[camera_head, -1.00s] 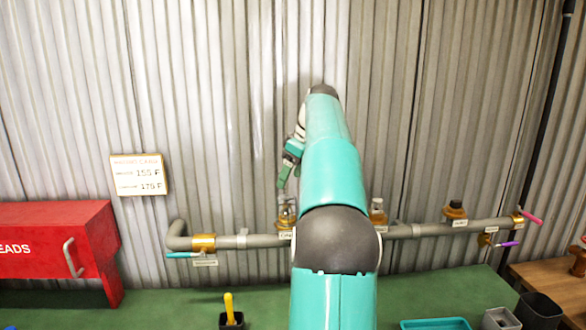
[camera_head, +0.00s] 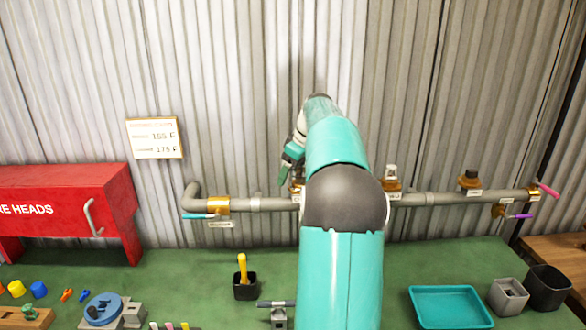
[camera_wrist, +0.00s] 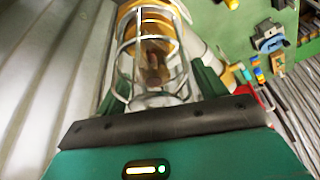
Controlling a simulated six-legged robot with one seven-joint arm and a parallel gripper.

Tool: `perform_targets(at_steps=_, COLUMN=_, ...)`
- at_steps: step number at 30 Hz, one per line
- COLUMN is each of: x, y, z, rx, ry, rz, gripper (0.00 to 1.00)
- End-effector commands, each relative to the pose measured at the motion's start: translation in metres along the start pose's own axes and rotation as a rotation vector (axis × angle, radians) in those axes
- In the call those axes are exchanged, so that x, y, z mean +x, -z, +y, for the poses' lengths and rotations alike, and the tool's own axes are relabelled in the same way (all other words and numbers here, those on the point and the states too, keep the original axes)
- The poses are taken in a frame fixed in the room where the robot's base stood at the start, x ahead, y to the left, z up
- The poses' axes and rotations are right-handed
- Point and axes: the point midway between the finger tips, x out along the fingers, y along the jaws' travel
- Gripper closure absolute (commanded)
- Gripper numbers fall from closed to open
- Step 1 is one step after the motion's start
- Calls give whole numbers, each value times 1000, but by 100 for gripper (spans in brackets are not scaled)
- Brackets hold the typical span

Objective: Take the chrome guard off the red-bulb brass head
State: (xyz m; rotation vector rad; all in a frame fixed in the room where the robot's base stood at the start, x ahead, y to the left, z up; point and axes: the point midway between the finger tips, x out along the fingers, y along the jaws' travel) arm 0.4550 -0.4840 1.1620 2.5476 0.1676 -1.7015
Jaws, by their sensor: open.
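In the wrist view the chrome guard (camera_wrist: 123,52), a cage of shiny wires, surrounds a brass head (camera_wrist: 150,25) and stands between the green fingers of my gripper (camera_wrist: 155,82). The fingers are open, one on each side of the cage; I cannot tell whether either touches it. The bulb inside looks brownish, and its red is not clear. In the head view my gripper (camera_head: 291,165) is just above the pipe, left of my arm. The head there is mostly hidden behind my gripper and arm.
The grey pipe (camera_head: 262,204) runs along the corrugated wall. It carries another brass fitting (camera_head: 392,184) right of my arm and a dark-topped one (camera_head: 470,180). A red cabinet (camera_head: 70,205) stands left. The green bench holds a black cup (camera_head: 245,288) and a teal tray (camera_head: 450,308).

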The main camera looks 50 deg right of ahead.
Motion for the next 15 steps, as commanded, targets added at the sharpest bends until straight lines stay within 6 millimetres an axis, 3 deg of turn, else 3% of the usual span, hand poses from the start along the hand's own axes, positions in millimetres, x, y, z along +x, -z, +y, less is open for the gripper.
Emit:
perform_targets(at_steps=2, x=0, y=0, z=0, rx=0, ry=0, rz=0, gripper=31)
perform_targets(at_steps=8, x=0, y=0, z=0, rx=0, ry=0, rz=0, gripper=70)
perform_targets(at_steps=11, x=0, y=0, z=0, rx=0, ry=0, rz=0, gripper=71)
perform_targets(at_steps=12, x=0, y=0, z=0, rx=0, ry=0, rz=0, gripper=56)
perform_targets(at_steps=15, x=-1, y=0, z=0, rx=0, ry=0, rz=0, gripper=71)
